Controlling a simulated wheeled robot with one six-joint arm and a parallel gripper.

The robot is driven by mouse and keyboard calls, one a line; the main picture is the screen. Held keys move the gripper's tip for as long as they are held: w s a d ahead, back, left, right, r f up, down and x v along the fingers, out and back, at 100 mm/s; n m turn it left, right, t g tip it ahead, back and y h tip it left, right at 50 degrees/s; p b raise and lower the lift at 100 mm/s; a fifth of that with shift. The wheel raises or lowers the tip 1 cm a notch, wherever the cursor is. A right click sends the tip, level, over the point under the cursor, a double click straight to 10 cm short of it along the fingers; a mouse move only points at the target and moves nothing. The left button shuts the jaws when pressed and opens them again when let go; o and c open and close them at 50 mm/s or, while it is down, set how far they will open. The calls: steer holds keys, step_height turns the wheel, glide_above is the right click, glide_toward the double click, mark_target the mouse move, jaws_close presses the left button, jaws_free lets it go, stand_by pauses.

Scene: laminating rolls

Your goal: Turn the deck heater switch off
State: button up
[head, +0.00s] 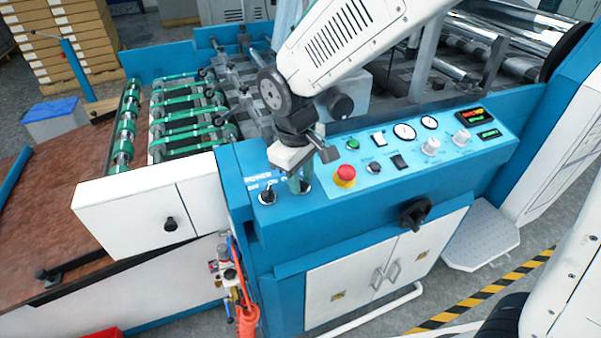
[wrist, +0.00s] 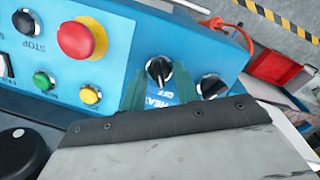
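The deck heater switch (wrist: 159,70) is a black rotary knob with a white mark, beside a partly hidden label reading "HEA…" and "OFF". The white mark runs roughly up and down in the wrist view. My gripper (wrist: 158,88) is open, with one green finger on each side of the knob as seen from the wrist. I cannot tell whether the fingers touch it. In the head view my gripper (head: 301,180) points down at the left end of the blue panel and mostly hides this knob.
A second black knob (wrist: 211,86) sits close beside my fingers; it also shows in the head view (head: 267,195). A red mushroom button (head: 345,175) stands up from the panel (head: 390,195) on the other side, near other buttons and gauges.

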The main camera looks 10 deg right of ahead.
steer(key=shift+r, duration=0.15)
step_height(320, 180, up, 8)
steer(key=shift+s+a+f, duration=0.2)
steer(key=shift+s+a, duration=0.1)
steer(key=shift+a, duration=0.05)
steer(key=s+d+r+m, duration=0.2)
steer(key=s+d+m, duration=0.2)
steer(key=s+d, duration=0.5)
steer(key=s+d+r+m+y, duration=0.1)
steer(key=s+d+m, duration=0.4)
steer(key=s+d, duration=0.5)
steer(key=d+r, duration=0.1)
steer(key=d, duration=0.1)
steer(key=shift+s+d+t, duration=0.25)
steer(key=shift+d+t, duration=0.05)
steer(key=shift+d, duration=0.1)
